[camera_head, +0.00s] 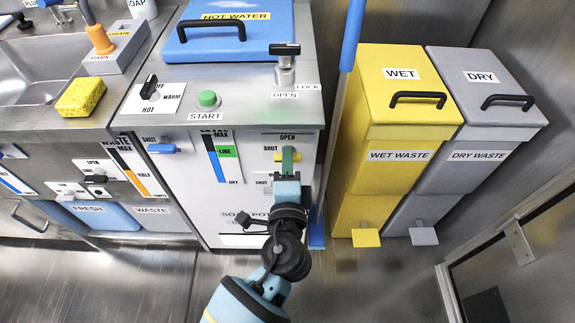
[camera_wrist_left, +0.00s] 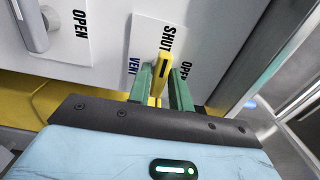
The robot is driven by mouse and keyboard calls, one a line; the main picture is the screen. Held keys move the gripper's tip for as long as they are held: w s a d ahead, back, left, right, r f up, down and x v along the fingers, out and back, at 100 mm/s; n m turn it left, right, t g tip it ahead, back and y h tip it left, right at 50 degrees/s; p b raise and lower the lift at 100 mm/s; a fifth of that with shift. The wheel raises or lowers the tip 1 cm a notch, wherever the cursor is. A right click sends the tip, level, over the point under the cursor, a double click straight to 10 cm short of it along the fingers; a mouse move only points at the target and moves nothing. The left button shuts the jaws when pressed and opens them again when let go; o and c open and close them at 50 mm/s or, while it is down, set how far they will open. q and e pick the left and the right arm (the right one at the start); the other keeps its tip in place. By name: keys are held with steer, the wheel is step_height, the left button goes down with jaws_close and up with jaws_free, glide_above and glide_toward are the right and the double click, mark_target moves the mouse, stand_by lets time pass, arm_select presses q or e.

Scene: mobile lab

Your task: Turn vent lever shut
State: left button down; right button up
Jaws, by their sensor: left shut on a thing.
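The vent lever (camera_wrist_left: 162,62) is a small yellow lever with a dark slot, on a white plate (camera_wrist_left: 145,42) marked SHUT, OPEN and VENT. In the left wrist view its tip stands beside SHUT, with OPEN to its right. My left gripper (camera_wrist_left: 161,88) has its green fingers closed on either side of the lever. In the head view my left gripper (camera_head: 288,158) reaches the machine's front from below, at the vent plate. The fingers hide much of the lever there, so its exact angle is hard to tell. My right gripper is out of view.
A blue lever (camera_head: 163,148) marked SHUT and a level gauge (camera_head: 222,158) are to the left on the same front. A blue pole (camera_head: 352,35) stands close on the right, before the yellow wet-waste bin (camera_head: 397,120). The floor (camera_head: 370,285) at lower right is clear.

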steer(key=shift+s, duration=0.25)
arm_select(q)
steer(key=c, duration=1.6)
jaws_free()
steer(key=shift+o, duration=1)
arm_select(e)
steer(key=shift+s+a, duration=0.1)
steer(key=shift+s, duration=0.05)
arm_select(q)
steer(key=s, duration=0.8)
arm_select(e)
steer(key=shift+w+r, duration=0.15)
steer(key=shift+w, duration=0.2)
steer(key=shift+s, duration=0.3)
